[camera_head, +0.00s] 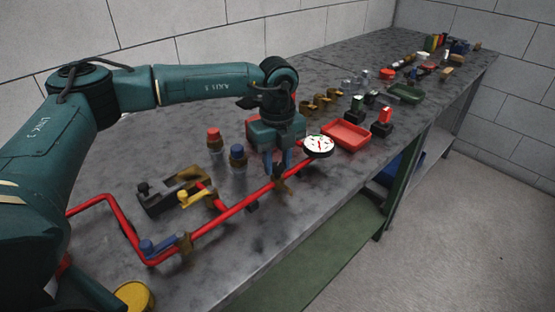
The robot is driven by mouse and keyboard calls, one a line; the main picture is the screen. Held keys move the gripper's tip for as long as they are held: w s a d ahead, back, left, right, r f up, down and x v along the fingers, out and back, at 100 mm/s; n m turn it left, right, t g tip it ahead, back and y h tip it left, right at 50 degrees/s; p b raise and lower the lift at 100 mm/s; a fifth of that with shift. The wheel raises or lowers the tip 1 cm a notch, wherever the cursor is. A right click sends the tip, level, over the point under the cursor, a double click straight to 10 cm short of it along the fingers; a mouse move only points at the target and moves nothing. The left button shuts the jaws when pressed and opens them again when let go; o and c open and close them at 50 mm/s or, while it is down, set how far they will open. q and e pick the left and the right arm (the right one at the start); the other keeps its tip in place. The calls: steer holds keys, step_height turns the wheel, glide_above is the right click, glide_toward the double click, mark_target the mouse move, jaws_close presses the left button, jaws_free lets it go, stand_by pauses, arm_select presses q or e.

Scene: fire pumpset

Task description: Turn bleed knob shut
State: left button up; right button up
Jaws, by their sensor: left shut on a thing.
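A red pipe (243,203) runs along the bench, with brass fittings on it. My left gripper (277,167) points down over the pipe beside the white round gauge (317,146). Its two fingers are shut on a small part above a brass fitting (282,184). This part, which I take for the bleed knob, is hidden between the fingers, so its angle cannot be told. A yellow lever (194,197) and a blue lever (158,248) sit farther left along the pipework. My right gripper is not in view.
A red-capped bottle (215,143) and a blue-capped bottle (238,160) stand just left of my left gripper. A red tray (346,135) lies to the right. Several small parts crowd the far bench. The front bench edge is mostly clear.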

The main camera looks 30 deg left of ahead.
arm_select(q)
steer(key=shift+m, duration=0.3)
steer(key=shift+m+b, duration=0.3)
steer(key=shift+m, duration=0.7)
steer(key=m, duration=0.3)
steer(key=shift+b, duration=0.35)
steer(key=m+b, duration=0.1)
steer(key=m, duration=0.5)
steer(key=shift+m, duration=0.4)
steer(key=m+b, duration=0.1)
steer(key=m, duration=0.7)
steer(key=shift+m, duration=0.4)
steer(key=shift+m+b, duration=0.4)
steer(key=shift+m, duration=0.9)
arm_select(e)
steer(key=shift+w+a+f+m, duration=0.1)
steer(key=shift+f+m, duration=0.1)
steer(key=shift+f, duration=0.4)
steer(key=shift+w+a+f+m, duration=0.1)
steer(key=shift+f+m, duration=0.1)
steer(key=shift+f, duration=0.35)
